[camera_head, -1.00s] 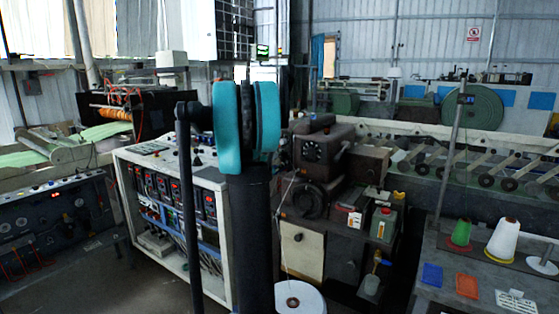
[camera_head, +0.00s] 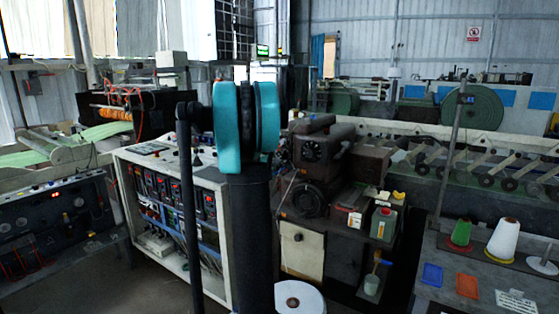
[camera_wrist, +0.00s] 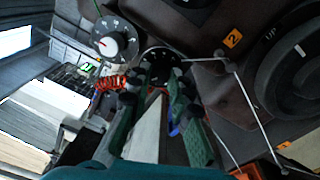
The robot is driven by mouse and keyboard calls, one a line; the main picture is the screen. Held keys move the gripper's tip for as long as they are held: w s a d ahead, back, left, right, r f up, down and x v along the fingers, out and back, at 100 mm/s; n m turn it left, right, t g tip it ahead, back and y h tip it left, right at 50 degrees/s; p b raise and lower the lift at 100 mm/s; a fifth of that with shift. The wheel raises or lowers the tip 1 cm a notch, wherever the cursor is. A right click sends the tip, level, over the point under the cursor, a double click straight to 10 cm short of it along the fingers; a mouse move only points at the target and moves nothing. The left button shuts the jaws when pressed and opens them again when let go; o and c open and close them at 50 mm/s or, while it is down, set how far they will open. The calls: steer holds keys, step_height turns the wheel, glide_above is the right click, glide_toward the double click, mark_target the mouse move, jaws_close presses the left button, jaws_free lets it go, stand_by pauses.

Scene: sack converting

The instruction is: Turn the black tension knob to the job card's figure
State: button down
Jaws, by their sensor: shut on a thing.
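In the wrist view my gripper (camera_wrist: 155,95) has its two green-padded fingers on the black tension knob, closed on it in front of a black round dial (camera_wrist: 158,62) with white marks. The fingers hide most of the knob, and its pointer and figure cannot be read.
Red coiled cable (camera_wrist: 110,83) and a thin metal rod (camera_wrist: 243,90) are close by. Thread cones (camera_head: 503,241) stand on the right table. A white cabinet (camera_head: 140,180) stands left of the machine.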

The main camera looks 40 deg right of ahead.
steer(key=shift+m, duration=1.8)
steer(key=c, duration=1.4)
jaws_free()
steer(key=shift+a, duration=0.1)
steer(key=v, duration=1.2)
steer(key=shift+w+f, duration=0.1)
